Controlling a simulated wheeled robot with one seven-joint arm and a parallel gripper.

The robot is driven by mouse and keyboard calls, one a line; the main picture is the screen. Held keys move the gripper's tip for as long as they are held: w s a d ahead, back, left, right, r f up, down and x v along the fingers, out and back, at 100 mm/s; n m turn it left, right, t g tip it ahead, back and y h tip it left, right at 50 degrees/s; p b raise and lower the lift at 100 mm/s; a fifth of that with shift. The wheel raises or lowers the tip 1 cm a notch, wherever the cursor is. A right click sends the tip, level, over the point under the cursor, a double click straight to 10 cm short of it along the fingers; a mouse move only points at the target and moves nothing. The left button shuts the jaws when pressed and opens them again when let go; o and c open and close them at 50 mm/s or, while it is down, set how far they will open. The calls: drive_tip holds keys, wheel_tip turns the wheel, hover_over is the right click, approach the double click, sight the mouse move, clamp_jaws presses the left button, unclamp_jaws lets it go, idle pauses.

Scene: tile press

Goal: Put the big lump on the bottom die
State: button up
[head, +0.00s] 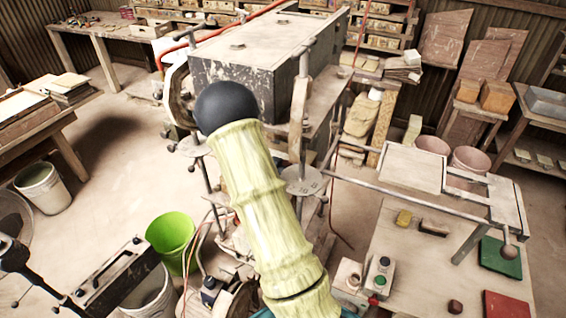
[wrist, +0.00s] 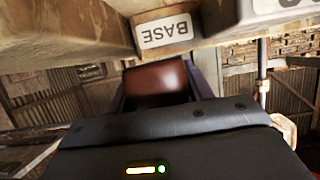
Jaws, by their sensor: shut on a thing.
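In the wrist view my gripper (wrist: 160,90) is shut on a smooth reddish-brown lump (wrist: 158,84), with a dark finger on each side. Just past the lump is a worn pale block with a label reading "BASE" (wrist: 165,35), seen upside down. I cannot tell whether the lump touches it. In the head view my pale, ribbed arm crosses the middle, and the gripper and held lump are hidden. The big grey press (head: 265,60) stands behind the arm. I cannot make out the bottom die for certain. A smaller brown lump (head: 455,306) lies on the right-hand table.
The right-hand table (head: 400,255) holds a green mat (head: 500,257), a red mat (head: 508,305) and button boxes (head: 378,275). A metal frame (head: 430,170) juts out above it. A green bucket (head: 172,238) stands on the floor to the left. Floor at left is partly clear.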

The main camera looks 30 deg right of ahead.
drive_tip(key=shift+a+f, duration=0.1)
drive_tip(key=shift+f, duration=0.1)
drive_tip(key=o, duration=1.2)
drive_tip(key=shift+r, duration=0.1)
drive_tip(key=shift+o, duration=0.2)
drive_tip(key=shift+r, duration=0.15)
drive_tip(key=shift+a, duration=0.2)
drive_tip(key=b+v, duration=0.3)
drive_tip(key=v, duration=0.8)
drive_tip(key=shift+s+a+r+b, duration=0.15)
drive_tip(key=shift+s+a+b, duration=0.05)
drive_tip(key=shift+s+b, duration=0.1)
drive_tip(key=shift+w, duration=0.1)
